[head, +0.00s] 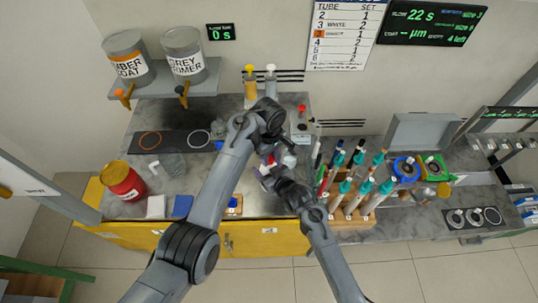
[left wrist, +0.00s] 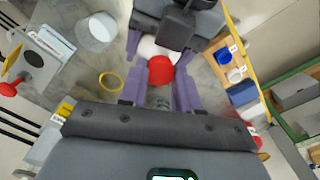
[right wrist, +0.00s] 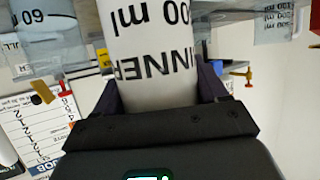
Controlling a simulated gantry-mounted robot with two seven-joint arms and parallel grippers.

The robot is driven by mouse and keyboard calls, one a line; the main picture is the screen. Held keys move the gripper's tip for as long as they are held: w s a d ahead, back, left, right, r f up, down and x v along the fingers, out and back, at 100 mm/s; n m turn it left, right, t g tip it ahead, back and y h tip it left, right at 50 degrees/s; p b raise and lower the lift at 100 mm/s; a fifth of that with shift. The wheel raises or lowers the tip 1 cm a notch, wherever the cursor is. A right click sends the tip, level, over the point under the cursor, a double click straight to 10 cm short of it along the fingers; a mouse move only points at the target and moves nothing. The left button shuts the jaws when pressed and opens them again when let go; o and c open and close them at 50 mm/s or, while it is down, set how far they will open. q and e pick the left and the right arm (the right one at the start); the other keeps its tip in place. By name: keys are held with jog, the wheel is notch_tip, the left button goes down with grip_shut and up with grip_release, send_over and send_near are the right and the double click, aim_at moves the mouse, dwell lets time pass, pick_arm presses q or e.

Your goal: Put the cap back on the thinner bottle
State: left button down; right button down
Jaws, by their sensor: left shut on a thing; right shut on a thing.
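My left gripper (head: 271,158) is shut on a small red cap (left wrist: 160,70), which sits between its purple fingers in the left wrist view. My right gripper (head: 265,171) is shut on the white thinner bottle (right wrist: 155,70), whose label reads "INNER" and "00 ml", upside down in the right wrist view. The two grippers are close together over the middle of the bench. In the left wrist view a white part, probably the bottle's top, shows just beyond the cap. I cannot tell whether cap and bottle touch. In the head view the arms hide most of the bottle.
A clear beaker (left wrist: 97,32) stands close beside the grippers. A wooden rack (head: 352,215) of teal-topped handles is to the right. A red can (head: 121,180) stands at the left. Paint cans (head: 184,54) sit on a raised shelf.

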pick_arm(q)
jog(key=m, duration=0.8)
jog(key=shift+m, duration=0.3)
jog(key=c, duration=0.8)
grip_release()
jog(key=shift+r, duration=2.25)
jog(key=shift+c, duration=0.3)
